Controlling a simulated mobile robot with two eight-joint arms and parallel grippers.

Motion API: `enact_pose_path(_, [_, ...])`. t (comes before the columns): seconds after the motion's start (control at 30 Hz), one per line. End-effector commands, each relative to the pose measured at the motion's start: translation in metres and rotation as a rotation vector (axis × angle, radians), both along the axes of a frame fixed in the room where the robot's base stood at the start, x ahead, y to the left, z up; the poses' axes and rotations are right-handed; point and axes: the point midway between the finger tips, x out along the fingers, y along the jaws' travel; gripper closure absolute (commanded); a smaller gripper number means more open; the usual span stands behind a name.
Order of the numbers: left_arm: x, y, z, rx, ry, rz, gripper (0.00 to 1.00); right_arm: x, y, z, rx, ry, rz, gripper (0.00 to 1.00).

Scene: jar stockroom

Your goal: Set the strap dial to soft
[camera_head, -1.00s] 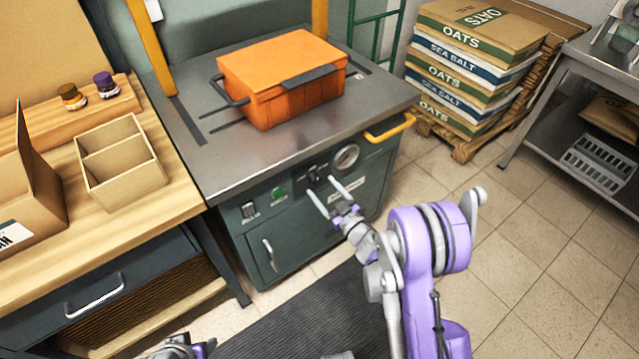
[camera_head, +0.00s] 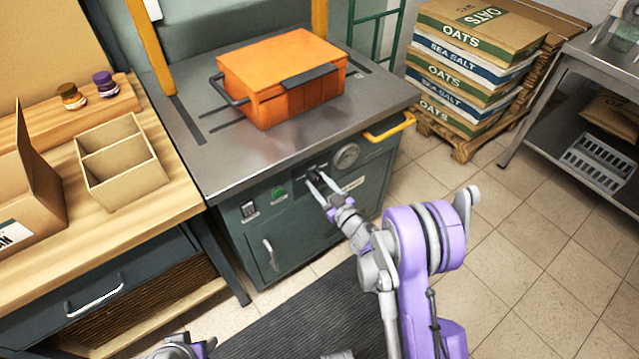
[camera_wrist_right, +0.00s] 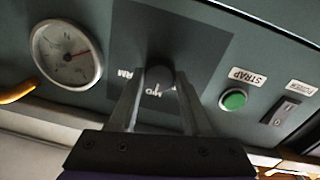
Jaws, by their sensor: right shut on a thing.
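The strap dial, a dark round knob (camera_wrist_right: 158,76), is on a dark plate on the front panel of the green strapping machine (camera_head: 290,225). My right gripper (camera_wrist_right: 160,82) is shut on the dial, one finger on each side. I cannot tell the dial's setting. Of my left arm, only a part shows at the bottom edge; its fingers are out of frame.
A round gauge (camera_wrist_right: 66,54), a green strap button (camera_wrist_right: 233,99) and a rocker switch (camera_wrist_right: 280,111) flank the dial. A yellow handle (camera_head: 390,128) juts out nearby. An orange case (camera_head: 290,80) rests on the machine top. A wooden bench with a divided box (camera_head: 122,165) is at left.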

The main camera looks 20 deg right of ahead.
Motion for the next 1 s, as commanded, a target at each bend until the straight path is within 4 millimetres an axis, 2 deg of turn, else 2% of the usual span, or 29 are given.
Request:
enact_pose_path(0.27, [0.0,0.0,-0.002,0.0,0.001,0.0,0.5,0.0,0.0,0.0,-0.023,-0.008,0.0,1.0])
enact_pose_path(0.47, [0.001,0.0,-0.01,0.0,0.003,0.0,0.5,0.0,0.0,-0.002,-0.107,-0.037,0.0,1.0])
enact_pose_path(1.0, [0.004,0.0,-0.036,0.0,0.011,0.0,0.5,0.0,0.0,-0.003,-0.556,-0.201,0.0,1.0])
